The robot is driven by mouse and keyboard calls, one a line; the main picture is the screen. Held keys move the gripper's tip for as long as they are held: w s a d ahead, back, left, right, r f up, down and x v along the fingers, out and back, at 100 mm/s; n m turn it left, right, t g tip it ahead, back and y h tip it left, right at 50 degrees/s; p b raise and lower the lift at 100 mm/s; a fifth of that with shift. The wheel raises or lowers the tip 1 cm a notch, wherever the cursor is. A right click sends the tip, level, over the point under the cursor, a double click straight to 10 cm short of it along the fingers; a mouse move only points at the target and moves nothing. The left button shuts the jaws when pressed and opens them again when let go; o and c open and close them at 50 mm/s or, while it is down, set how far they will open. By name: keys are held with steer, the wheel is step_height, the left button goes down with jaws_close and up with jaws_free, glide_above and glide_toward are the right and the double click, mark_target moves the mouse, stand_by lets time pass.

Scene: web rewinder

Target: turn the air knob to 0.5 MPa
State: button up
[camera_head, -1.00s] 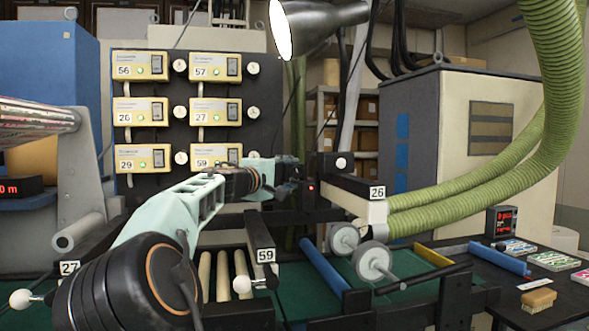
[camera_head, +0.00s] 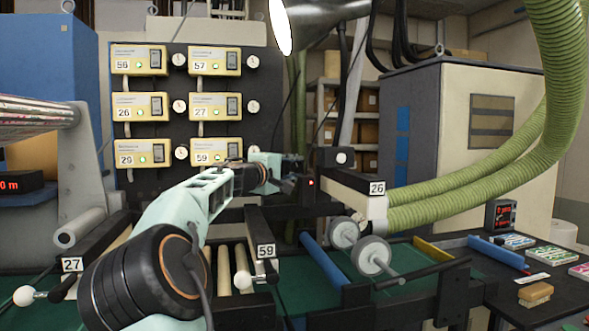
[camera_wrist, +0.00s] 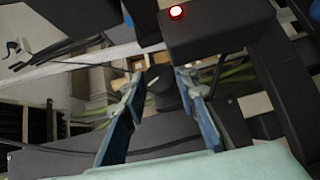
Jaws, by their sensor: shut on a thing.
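My gripper (camera_head: 293,185) is at the end of my arm, by the dark machine head left of the box marked 26. In the wrist view its two fingers (camera_wrist: 159,100) stand on either side of a dark rounded knob (camera_wrist: 166,90), and the gripper is shut on it. In the head view the knob is hidden behind the gripper and dark parts. A small round white dial (camera_head: 342,158) sits just right of the gripper; its reading is too small to make out.
A red lamp (camera_wrist: 176,12) shows on the dark box close above the fingers. Green hoses (camera_head: 455,212) run from the box marked 26 (camera_head: 377,188). Rollers and a bar marked 59 (camera_head: 265,251) lie below my arm. A board of yellow controllers (camera_head: 215,107) stands behind.

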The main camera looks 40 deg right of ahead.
steer(key=shift+r+p, duration=0.15)
steer(key=shift+p, duration=0.25)
steer(key=shift+r+p, duration=0.15)
steer(key=shift+p, duration=0.2)
steer(key=y+p, duration=0.1)
steer(key=p, duration=0.1)
steer(key=m+p, duration=0.1)
steer(key=shift+r+m+y+p, duration=0.3)
steer(key=shift+y+p, duration=0.05)
steer(key=shift+y, duration=0.05)
steer(key=m+y+p, duration=0.2)
steer(key=p, duration=0.1)
steer(key=shift+s+d+y, duration=0.15)
steer(key=shift+d+y, duration=0.05)
steer(key=shift+y, duration=0.2)
steer(key=m+y, duration=0.1)
steer(key=y, duration=0.1)
steer(key=m+t+y+p, duration=0.1)
steer(key=shift+d+f+m+y, duration=0.1)
steer(key=shift+d+m+y, duration=0.05)
steer(key=shift+m+y, duration=0.2)
steer(key=shift+m+t+y, duration=0.5)
steer(key=shift+m+y, duration=0.25)
steer(key=shift+y, duration=0.7)
steer(key=o, duration=1.2)
steer(key=shift+c, duration=0.2)
